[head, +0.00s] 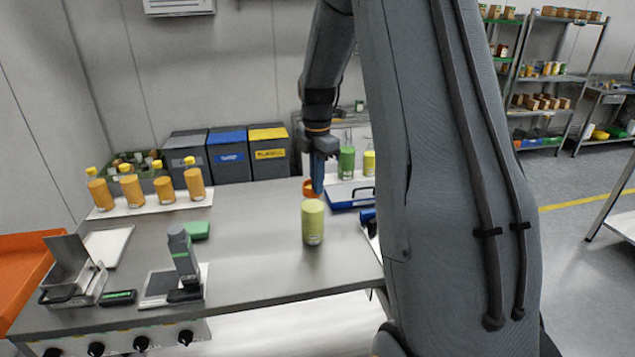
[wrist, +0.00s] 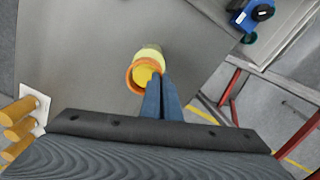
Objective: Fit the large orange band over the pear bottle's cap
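The yellow-green pear bottle (head: 313,224) stands upright on the steel table near its front edge. My gripper (head: 318,190) points down above and behind it, its blue fingers close together. The fingers pinch the right side of the large orange band (head: 308,188), which hangs out to their left. In the wrist view the band (wrist: 129,77) is a tilted ring beside the fingertips (wrist: 158,75). Yellow shows through its opening, and the pale bottle (wrist: 151,54) shows past its upper edge. I cannot tell whether the band touches the bottle.
Several orange bottles with yellow caps (head: 131,187) stand on a white board at left. Grey, blue and yellow-labelled bins (head: 228,157) line the back. A blue tray (head: 345,196) lies behind the bottle at right. A grey upright device (head: 183,255) stands at front left. Table left of the bottle is clear.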

